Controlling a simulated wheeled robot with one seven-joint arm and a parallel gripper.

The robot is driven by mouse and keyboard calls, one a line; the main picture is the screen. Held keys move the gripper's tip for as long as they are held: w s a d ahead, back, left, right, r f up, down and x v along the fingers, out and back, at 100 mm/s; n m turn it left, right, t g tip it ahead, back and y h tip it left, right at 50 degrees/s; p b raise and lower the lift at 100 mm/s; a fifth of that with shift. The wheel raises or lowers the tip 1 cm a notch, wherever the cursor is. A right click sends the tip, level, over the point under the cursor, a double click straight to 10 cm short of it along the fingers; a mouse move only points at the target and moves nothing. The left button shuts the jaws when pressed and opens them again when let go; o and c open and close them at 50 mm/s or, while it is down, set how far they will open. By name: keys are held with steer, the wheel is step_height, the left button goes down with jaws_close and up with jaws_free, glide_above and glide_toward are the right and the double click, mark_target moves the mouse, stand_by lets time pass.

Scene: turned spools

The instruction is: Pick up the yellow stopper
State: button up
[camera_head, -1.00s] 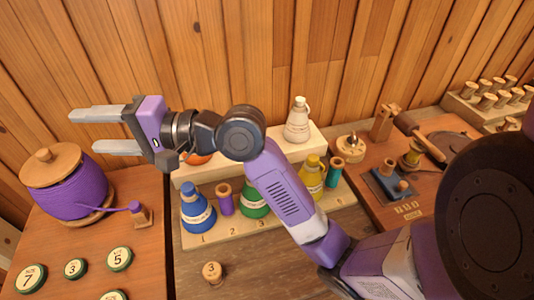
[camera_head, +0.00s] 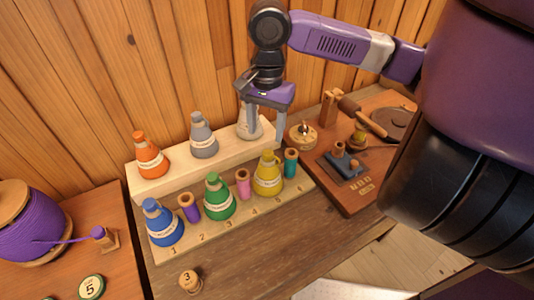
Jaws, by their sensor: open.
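The yellow stopper (camera_head: 268,155) sits in the neck of the yellow flask (camera_head: 268,183), which stands upright in the front row of a stepped wooden rack. My gripper (camera_head: 262,128) is open and empty, with its fingers pointing down. In the picture it is just above the yellow flask and in front of the white flask (camera_head: 250,123), which it partly hides. The fingers look apart from the stopper; the exact height gap is hard to tell.
The rack (camera_head: 172,247) also holds blue (camera_head: 164,228), green (camera_head: 219,203), orange (camera_head: 151,161) and grey (camera_head: 203,141) flasks, with small spools between the front ones. A teal spool (camera_head: 290,163) stands close right of the yellow flask. A wooden board with tools (camera_head: 345,190) lies right.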

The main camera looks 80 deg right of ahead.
mark_target(268, 152)
steer(key=shift+s+d+f, duration=0.2)
steer(key=shift+s, duration=0.3)
steer(key=shift+f, duration=0.4)
steer(key=f, duration=0.6)
steer(key=shift+w+d+f, duration=0.1)
steer(key=shift+w+f, duration=0.1)
steer(key=shift+f, duration=0.1)
steer(key=shift+c, duration=0.2)
jaws_close()
